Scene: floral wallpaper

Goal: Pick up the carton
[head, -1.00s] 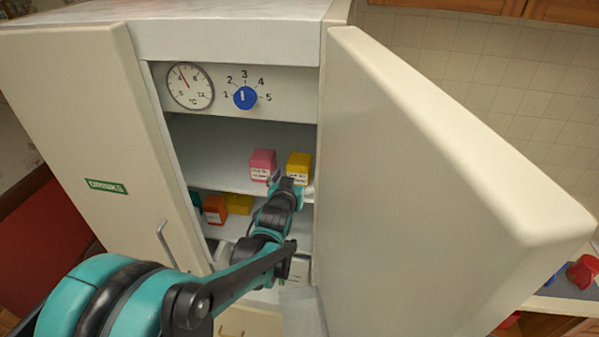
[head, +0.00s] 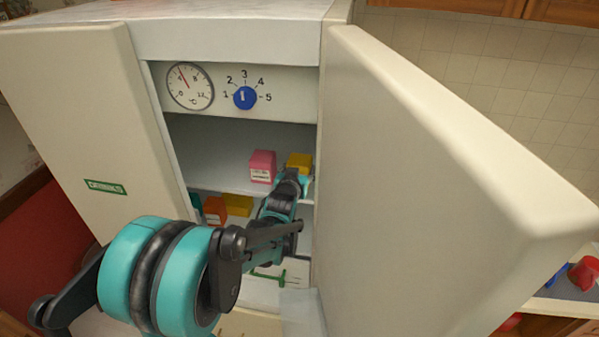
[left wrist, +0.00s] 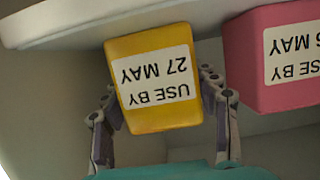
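A yellow carton (head: 300,160) stands on the upper shelf of the open fridge, at the right; my left gripper (head: 294,176) partly covers it in the head view. In the left wrist view the yellow carton (left wrist: 152,80) appears upside down with a "USE BY 27 MAY" label, between the two fingers of my left gripper (left wrist: 160,112). The fingers are spread, one on each side; I cannot tell whether either touches it. A pink carton (head: 262,166) stands just left of it and also shows in the left wrist view (left wrist: 280,60). My right gripper is not in view.
The right fridge door (head: 430,190) stands open close beside my arm; the left door (head: 90,140) is open too. Orange (head: 215,209) and yellow (head: 238,204) cartons stand on the shelf below. The dial panel (head: 290,90) is above the opening.

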